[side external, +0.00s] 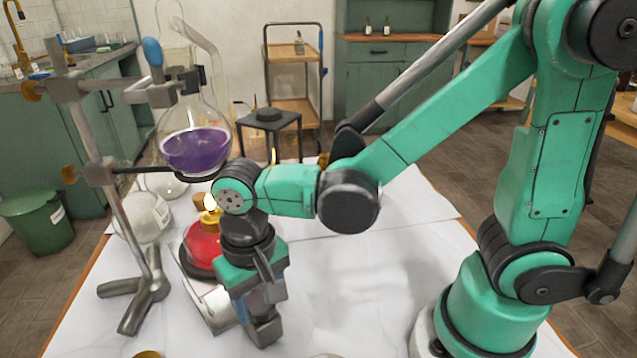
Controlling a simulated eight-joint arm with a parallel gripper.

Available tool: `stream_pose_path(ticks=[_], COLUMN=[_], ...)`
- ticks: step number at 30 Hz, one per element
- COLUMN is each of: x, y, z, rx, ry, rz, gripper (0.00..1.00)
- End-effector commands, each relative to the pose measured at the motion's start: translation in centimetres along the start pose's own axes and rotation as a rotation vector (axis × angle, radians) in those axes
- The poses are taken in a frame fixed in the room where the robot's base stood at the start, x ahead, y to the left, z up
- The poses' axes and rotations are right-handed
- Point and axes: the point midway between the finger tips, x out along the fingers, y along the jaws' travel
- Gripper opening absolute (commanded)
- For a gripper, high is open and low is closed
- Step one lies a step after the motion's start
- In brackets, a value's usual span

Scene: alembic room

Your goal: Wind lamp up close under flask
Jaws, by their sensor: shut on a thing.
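The red spirit lamp (201,247) is lit, with a small flame (211,201) at its brass top. It stands on a low metal jack (213,307), partly hidden by my gripper. The round flask (204,115) holds purple liquid and is clamped on the metal stand (124,220), above the lamp with a clear gap between. My gripper (264,338) points down beside the jack's right side. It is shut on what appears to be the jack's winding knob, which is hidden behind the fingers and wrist.
A ring arm (140,170) of the stand reaches under the flask. A white-labelled glass vessel (146,218) stands left of the lamp, close to the stand. The white tabletop (370,275) is clear to the right of my gripper. A brass-coloured thing (147,354) shows at the front edge.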

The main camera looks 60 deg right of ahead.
Motion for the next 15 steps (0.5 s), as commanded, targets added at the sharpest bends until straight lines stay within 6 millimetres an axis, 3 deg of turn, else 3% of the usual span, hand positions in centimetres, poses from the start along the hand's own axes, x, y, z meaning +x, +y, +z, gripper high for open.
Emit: stream_pose_path(ticks=[13,14,15], x=[0.01,0.01,0.01], y=[0.03,0.03,0.03], z=[0.09,0.09,0.08], rx=[0.010,0.010,0.010], ry=[-0.004,-0.004,-0.004], rz=[0.002,0.002,0.002], gripper=[0.01,0.59,0.67])
